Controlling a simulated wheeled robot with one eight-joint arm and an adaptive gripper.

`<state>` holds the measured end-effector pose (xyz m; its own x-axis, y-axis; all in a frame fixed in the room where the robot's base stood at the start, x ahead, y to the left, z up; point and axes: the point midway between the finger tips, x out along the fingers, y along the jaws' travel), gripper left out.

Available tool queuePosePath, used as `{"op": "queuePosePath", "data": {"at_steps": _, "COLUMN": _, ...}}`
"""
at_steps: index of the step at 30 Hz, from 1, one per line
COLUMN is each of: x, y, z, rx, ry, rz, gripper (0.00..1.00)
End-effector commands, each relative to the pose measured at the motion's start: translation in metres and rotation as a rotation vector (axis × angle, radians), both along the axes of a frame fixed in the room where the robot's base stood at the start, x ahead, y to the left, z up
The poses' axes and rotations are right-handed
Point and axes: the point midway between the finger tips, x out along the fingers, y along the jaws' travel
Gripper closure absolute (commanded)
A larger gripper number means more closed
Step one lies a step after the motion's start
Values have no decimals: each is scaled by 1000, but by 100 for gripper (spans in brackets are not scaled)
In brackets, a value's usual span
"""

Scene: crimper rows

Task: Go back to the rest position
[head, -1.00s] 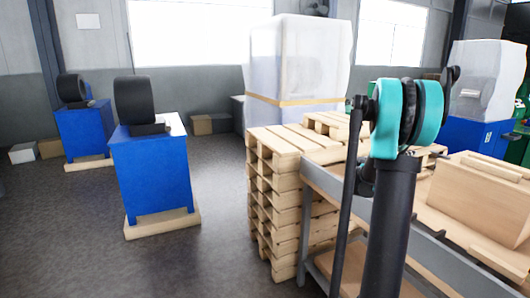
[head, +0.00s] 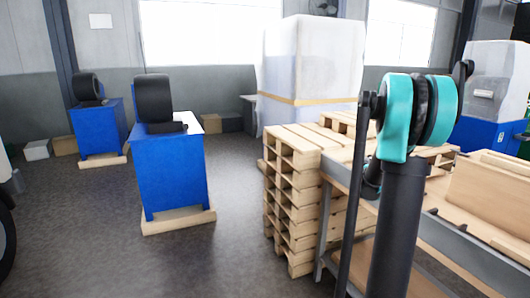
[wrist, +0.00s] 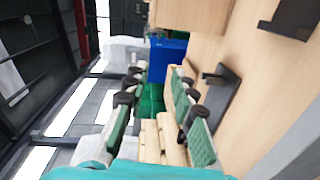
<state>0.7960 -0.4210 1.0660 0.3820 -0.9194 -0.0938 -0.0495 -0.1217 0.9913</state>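My gripper (wrist: 157,95) shows only in the wrist view, with its two green-padded fingers apart. Nothing is held between them; pallet slats, a green surface and a blue one show through the gap. The wrist picture is turned on its side. In the head view my teal and black arm rises at the right, in front of the workbench; my gripper is not visible there.
A grey-framed workbench (head: 455,232) with a wooden box (head: 492,190) stands close at right. Stacked pallets (head: 292,205) adjoin it, with a wrapped load (head: 308,70) behind. Blue cabinets (head: 160,180) (head: 98,128) bear black rolls. Dark floor (head: 120,255) is clear at left.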

Motion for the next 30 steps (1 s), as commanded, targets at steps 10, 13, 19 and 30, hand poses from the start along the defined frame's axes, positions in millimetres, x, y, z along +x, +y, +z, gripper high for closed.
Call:
{"op": "queuePosePath", "data": {"at_steps": 10, "x": -47, "y": 54, "z": -39, "rx": 250, "ry": -54, "rz": -1, "gripper": 74}}
{"op": "queuePosePath", "data": {"at_steps": 13, "x": -70, "y": 81, "z": -59, "rx": 366, "ry": -69, "rz": 0, "gripper": 74}}
{"op": "queuePosePath", "data": {"at_steps": 19, "x": -138, "y": 167, "z": -121, "rx": 704, "ry": -81, "rz": 3, "gripper": 74}}
{"op": "queuePosePath", "data": {"at_steps": 30, "x": -269, "y": 335, "z": -217, "rx": 1294, "ry": 8, "rz": 19, "gripper": 74}}
